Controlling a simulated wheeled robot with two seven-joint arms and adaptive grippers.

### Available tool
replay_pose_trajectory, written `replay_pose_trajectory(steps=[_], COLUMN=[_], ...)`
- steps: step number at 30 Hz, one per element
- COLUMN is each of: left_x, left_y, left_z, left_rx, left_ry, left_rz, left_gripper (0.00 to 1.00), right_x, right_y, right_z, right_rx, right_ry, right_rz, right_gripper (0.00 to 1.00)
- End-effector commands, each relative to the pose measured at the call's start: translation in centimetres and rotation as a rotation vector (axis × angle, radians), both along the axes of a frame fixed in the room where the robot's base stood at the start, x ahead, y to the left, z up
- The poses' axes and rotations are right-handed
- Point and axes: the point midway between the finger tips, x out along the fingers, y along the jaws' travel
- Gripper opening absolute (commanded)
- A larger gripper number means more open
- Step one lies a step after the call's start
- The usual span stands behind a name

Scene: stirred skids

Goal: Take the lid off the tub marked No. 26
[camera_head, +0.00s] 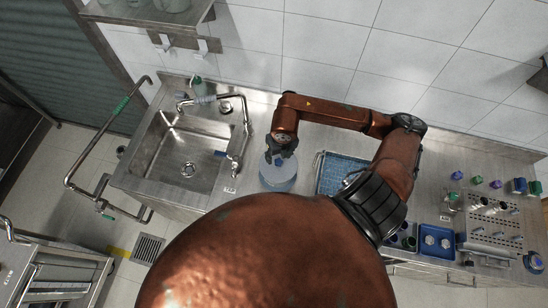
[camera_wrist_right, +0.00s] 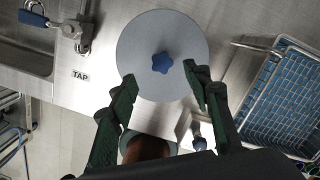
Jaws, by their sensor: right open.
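A round tub (camera_head: 278,178) with pale bluish sides stands on the steel counter, between the sink and a wire basket. In the right wrist view its flat grey lid (camera_wrist_right: 185,35) is on, with a blue star-shaped knob (camera_wrist_right: 161,63) in the middle. No number shows on it. My right gripper (camera_head: 280,153) is over the tub in the head view. In the wrist view the right gripper (camera_wrist_right: 163,82) is open, its green-black fingers wide apart at the near side of the knob. I cannot tell whether they touch the lid. My left gripper is not in view.
A sink (camera_head: 188,155) with a tap lies left of the tub. A label (camera_wrist_right: 80,75) reads TAP. A wire basket (camera_head: 337,174) with blue lining sits close on the right. A perforated rack (camera_head: 492,225) and a blue tray (camera_head: 436,240) stand further right.

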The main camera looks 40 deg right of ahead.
Motion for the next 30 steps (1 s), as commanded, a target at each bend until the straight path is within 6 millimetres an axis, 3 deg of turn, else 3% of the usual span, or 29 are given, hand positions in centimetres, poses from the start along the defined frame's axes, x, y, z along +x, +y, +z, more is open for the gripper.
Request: replay_pose_trajectory(steps=[7, 12, 18, 20, 30], left_x=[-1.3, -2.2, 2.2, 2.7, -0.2], left_y=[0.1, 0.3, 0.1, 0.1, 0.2], left_z=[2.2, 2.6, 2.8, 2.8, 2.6], left_rx=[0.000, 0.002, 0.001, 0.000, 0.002], left_ry=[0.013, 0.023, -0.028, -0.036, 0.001], left_rz=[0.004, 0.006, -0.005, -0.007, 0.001], left_gripper=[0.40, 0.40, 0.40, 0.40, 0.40], right_x=[1.6, 2.0, 1.9, 1.9, 1.9], right_y=[-0.5, -0.6, -0.7, -0.7, -0.7], right_z=[-3.2, -5.4, -5.9, -5.9, -5.8], right_rx=[0.003, 0.003, 0.002, 0.002, 0.002], right_ry=[0.016, 0.014, 0.013, 0.013, 0.012], right_rz=[-0.003, -0.002, -0.002, -0.002, -0.002], right_gripper=[0.45, 0.45, 0.45, 0.45, 0.23])
